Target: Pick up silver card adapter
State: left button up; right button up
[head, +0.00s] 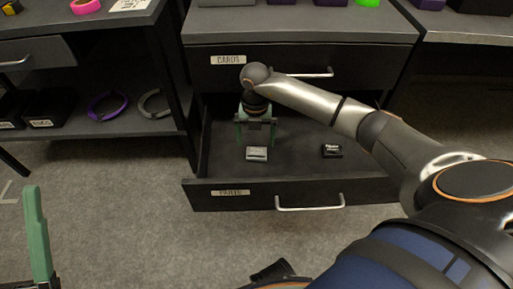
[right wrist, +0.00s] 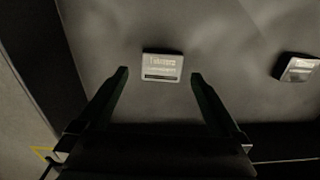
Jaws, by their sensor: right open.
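The silver card adapter (head: 257,153) lies flat in the open lower drawer (head: 262,199), left of its middle. It also shows in the right wrist view (right wrist: 162,68), just beyond and between my fingertips. My right gripper (head: 257,135) reaches down into the drawer with green fingers spread. In the right wrist view the right gripper (right wrist: 158,78) is open and empty, with the adapter apart from both fingers. One green finger of my left gripper (head: 38,235) shows at the lower left of the head view; its other finger is not clearly visible.
A black card adapter (head: 331,151) lies to the right in the same drawer and also shows in the right wrist view (right wrist: 298,69). The upper drawer labelled CARDS (head: 300,72) is closed. Purple (head: 107,105) and grey rings sit on the left shelf.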

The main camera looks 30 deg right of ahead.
aim_at(257, 151)
notch_tip(257, 151, down, 5)
jog(key=shift+s+d+r+b, duration=0.1)
jog(key=shift+d+r+b, duration=0.1)
jog(key=shift+b, duration=0.8)
jog(key=shift+r, duration=0.1)
